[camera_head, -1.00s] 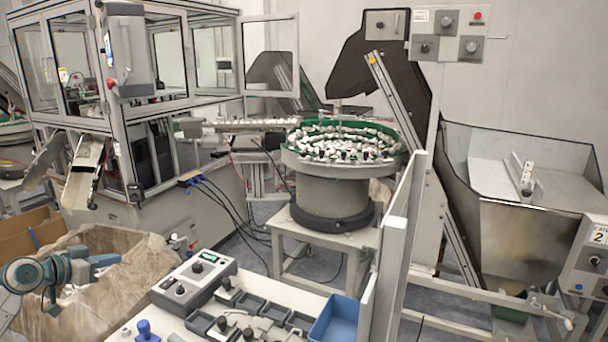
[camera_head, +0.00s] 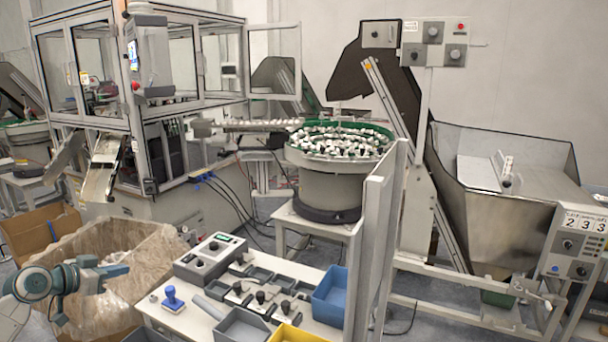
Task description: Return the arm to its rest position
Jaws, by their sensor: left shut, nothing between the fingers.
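My left arm comes in at the lower left, with teal joints and grey links. My right gripper is not in view.
A white bench (camera_head: 165,318) carries a control box (camera_head: 205,262), a blue stamp (camera_head: 172,299), small grey trays, a blue bin (camera_head: 331,297) and a yellow bin (camera_head: 297,334). A bowl feeder (camera_head: 328,185) and an upright panel (camera_head: 372,240) stand behind.

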